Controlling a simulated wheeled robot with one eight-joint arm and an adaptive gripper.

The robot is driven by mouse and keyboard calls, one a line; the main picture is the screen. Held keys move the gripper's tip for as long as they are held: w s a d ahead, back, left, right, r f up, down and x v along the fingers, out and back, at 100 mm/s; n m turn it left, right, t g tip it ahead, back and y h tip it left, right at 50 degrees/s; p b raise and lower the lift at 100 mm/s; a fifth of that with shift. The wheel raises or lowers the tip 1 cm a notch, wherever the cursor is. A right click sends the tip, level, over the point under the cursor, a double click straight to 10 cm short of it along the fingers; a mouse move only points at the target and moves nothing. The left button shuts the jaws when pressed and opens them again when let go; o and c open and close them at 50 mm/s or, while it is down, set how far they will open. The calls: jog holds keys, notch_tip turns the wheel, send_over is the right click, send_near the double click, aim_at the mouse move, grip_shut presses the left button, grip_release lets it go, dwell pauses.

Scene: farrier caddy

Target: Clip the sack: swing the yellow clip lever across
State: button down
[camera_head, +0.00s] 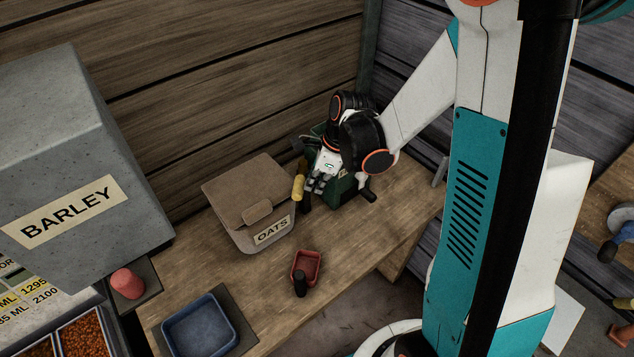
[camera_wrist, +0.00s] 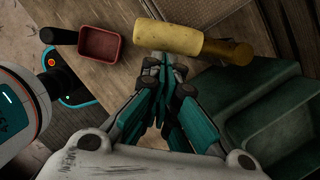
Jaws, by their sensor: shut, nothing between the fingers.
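The yellow clip lever (camera_head: 299,187) stands at the right side of the tan-lidded OATS bin (camera_head: 246,190). In the wrist view the lever (camera_wrist: 168,38) lies across the top, with a brass-coloured right end. My gripper (camera_head: 316,183) is just right of the lever in the head view. Its closed fingertips (camera_wrist: 165,62) sit beside the middle of the lever, with nothing between them. I cannot tell whether they touch it. A dark green box (camera_head: 341,190) is behind and below my gripper, partly hidden by it. I cannot make out the sack for certain.
A red scoop (camera_head: 306,266) with a black handle lies on the wooden bench (camera_head: 385,225). A blue tray (camera_head: 200,328), a pink-red cup (camera_head: 127,283) and a large grey BARLEY bin (camera_head: 75,165) are to the left. Plank walls close off the back.

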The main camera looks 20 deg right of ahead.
jog(key=shift+a+m, duration=0.35)
jog(key=shift+m, duration=0.05)
jog(key=shift+w+a+m+t+b, duration=0.1)
jog(key=shift+w+a+m+b, duration=0.25)
jog(key=shift+a, duration=0.45)
jog(key=shift+w+a+m+t+b, duration=0.15)
jog(key=shift+a+m+b, duration=0.15)
jog(key=shift+a+b, duration=0.35)
jog(key=shift+w+a+m+t+b, duration=0.1)
jog(key=shift+w+a+m+b, duration=0.2)
jog(key=shift+a, duration=0.6)
jog(key=shift+w+a+b, duration=0.35)
jog(key=shift+w+a, duration=0.2)
jog(key=shift+a, duration=0.2)
